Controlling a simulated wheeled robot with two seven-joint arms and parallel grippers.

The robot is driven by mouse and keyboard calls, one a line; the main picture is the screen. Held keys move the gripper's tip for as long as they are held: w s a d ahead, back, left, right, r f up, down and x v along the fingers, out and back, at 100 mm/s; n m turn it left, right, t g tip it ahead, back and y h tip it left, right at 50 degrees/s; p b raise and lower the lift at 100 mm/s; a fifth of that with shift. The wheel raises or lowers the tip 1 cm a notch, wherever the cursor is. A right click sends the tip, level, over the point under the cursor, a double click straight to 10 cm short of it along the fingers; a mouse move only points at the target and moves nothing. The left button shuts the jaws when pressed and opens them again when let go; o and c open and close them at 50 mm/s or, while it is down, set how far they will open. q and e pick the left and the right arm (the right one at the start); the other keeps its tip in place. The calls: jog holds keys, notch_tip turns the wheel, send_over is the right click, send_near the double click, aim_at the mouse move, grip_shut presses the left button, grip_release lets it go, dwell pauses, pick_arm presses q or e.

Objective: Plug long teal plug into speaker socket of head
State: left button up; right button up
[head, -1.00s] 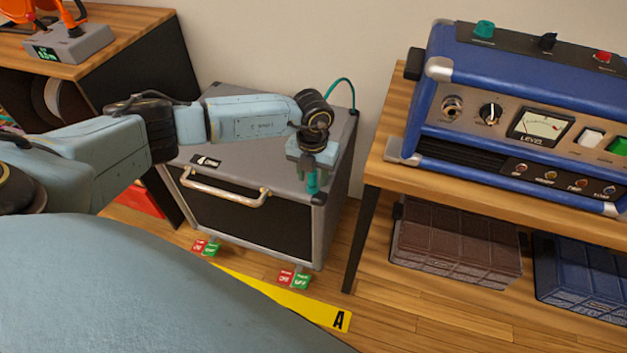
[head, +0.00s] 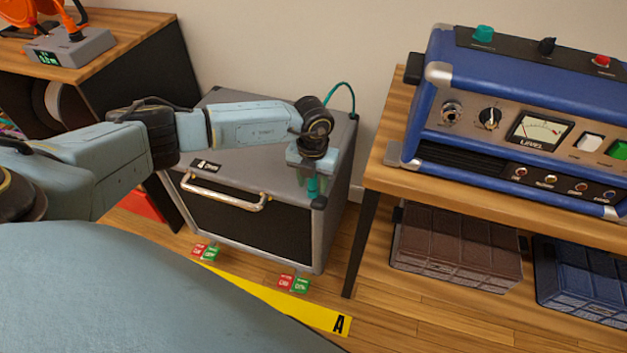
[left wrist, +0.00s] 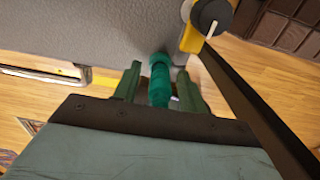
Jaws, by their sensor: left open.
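The long teal plug (head: 313,187) stands upright at the front right corner of the grey speaker cabinet's top (head: 236,162). In the left wrist view the teal plug (left wrist: 160,82) shows between my fingers. My left gripper (head: 312,178) is open, pointing down, with a finger on either side of the plug; it also shows in the left wrist view (left wrist: 159,88). I cannot tell whether a finger touches the plug. The blue amp head (head: 530,110) stands on the table at right. Its front has a row of small jacks (head: 550,182) with unreadable labels, so I cannot tell which is the speaker socket. My right gripper is out of view.
A teal cable (head: 343,90) arcs behind the cabinet. The wooden table (head: 385,183) holds the head, with a brown box (head: 457,248) and a blue box (head: 585,270) beneath. Another desk (head: 110,35) stands at left. A yellow strip (head: 285,305) lies on the floor.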

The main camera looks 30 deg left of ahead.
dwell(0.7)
pick_arm(q)
grip_shut()
jog(key=shift+r, duration=0.1)
jog(key=shift+r+p, duration=2.9)
